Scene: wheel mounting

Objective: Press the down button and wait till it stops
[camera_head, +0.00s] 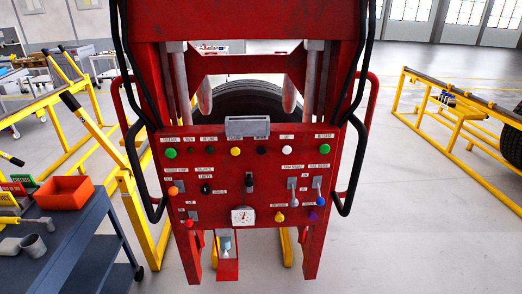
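A red machine with a control panel (265,167) stands upright in the middle of the view. Along its upper row are a green button (171,153), small black knobs, a yellow button (235,151), a black button (261,150), a white button (286,151) and another green button (325,153). Below are an orange knob (173,190), a black lever (249,182), two grey levers and a round gauge (243,216). The small labels are too blurred to tell which button is down. A dark tyre (250,101) shows behind the panel. Neither gripper is in view.
A blue-grey cart (75,235) with a red bin (63,192) and grey parts stands at the left. Yellow frames stand at left and at right (445,130), with another tyre at the right edge. Black handles flank the panel. The floor at right front is clear.

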